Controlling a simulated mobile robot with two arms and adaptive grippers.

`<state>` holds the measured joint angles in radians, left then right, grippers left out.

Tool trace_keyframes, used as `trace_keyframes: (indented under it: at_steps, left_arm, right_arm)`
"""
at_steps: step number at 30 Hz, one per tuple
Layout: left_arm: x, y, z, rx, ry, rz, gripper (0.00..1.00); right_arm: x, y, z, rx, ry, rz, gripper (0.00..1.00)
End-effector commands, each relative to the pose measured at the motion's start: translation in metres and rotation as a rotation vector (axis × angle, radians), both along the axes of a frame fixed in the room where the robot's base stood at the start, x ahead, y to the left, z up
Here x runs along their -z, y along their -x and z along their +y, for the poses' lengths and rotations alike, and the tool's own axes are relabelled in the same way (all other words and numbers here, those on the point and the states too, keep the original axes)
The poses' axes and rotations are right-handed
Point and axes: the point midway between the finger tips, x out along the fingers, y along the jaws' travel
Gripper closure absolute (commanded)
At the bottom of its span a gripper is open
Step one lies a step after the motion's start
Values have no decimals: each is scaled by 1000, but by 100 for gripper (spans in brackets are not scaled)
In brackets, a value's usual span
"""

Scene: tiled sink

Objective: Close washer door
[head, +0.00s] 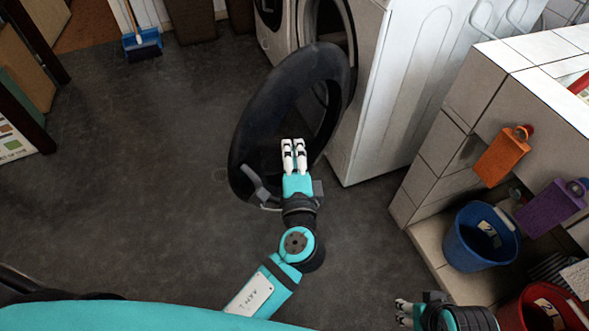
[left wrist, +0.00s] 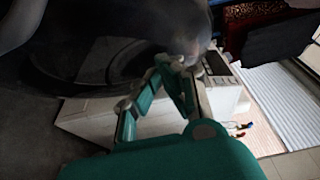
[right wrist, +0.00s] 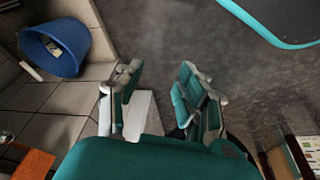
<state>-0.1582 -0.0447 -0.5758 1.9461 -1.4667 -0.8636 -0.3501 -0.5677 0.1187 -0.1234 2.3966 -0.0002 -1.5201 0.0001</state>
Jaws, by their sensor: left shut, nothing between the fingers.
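The washer (head: 405,80) is a white machine at the upper right of the head view, and its white body also shows in the left wrist view (left wrist: 90,122). Its round black door (head: 262,105) stands wide open, swung out from the dark drum opening. My left gripper (head: 294,143) is shut and empty, in front of the lower part of the door. I cannot tell whether it touches it. In the left wrist view the dark door fills the upper left, beyond the fingertips (left wrist: 165,62). My right gripper (right wrist: 163,80) is open and empty, low near the tiled ledge, away from the washer.
A blue bucket (head: 482,238) and a red bucket (head: 540,308) stand below. The dark floor (head: 120,190) left of the door is clear.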

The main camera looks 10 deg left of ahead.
Motion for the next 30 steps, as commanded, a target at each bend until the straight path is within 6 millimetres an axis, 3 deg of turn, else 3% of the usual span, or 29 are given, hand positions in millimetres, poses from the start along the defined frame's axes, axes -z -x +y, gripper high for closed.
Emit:
trace_keyframes:
  at_steps: [1,9,27,30]
  left_arm:
    - [-1,-10,3,-2,0,-3,100]
    - [0,-23,34,-1,0,0,100]
    - [0,-27,45,16,-2,1,100]
    - [-1,-31,57,42,-5,1,100]
  right_arm:
    - [0,0,0,0,0,0,62]
    - [4,-3,0,0,0,-2,62]
    - [7,-3,1,-1,-1,0,62]
    - [21,-5,2,-1,-3,14,62]
